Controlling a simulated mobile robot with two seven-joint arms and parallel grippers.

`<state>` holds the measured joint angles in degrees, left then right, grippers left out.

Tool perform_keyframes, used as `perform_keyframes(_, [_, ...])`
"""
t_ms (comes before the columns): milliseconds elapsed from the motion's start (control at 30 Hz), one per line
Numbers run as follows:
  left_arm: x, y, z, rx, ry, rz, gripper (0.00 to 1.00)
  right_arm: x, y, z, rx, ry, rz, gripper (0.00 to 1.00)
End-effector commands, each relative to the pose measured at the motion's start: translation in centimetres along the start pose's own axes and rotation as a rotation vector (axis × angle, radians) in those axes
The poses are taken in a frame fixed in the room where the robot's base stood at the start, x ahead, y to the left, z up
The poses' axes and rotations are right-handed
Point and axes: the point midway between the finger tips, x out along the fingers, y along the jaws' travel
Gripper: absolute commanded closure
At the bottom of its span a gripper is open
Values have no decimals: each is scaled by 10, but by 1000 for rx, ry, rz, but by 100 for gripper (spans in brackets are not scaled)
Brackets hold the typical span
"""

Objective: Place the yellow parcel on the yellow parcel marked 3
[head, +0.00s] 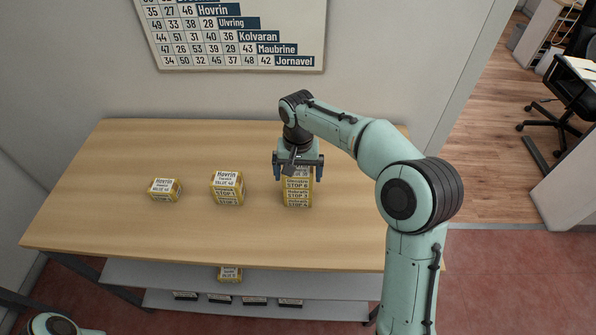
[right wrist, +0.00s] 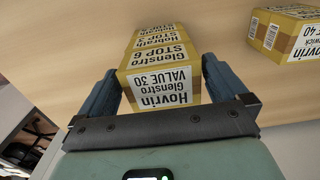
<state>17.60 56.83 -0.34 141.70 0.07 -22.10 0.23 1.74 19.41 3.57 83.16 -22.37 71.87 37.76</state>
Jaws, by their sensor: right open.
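My right gripper (head: 298,168) is over the right one, pointing down. In the right wrist view its open fingers stand either side of that parcel (right wrist: 160,85), whose face reads Hovrin, Glenstro, VALUE 30. Another parcel (right wrist: 285,32) shows at upper right there. My left gripper is out of view.
A chart of numbers and names (head: 235,35) hangs on the wall behind. The counter's left end and front strip are clear.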

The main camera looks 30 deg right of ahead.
Motion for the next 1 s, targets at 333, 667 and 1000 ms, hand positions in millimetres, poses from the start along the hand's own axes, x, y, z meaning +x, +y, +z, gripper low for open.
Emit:
perform_keyframes(333, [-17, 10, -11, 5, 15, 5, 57, -67, -1, -2, 0, 8, -4, 0])
perform_keyframes(667, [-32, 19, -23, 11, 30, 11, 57, -118, -1, -1, 1, 4, -2, 0])
perform_keyframes(1000, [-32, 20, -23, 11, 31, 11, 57, -122, 0, 0, 0, 0, 0, 0])
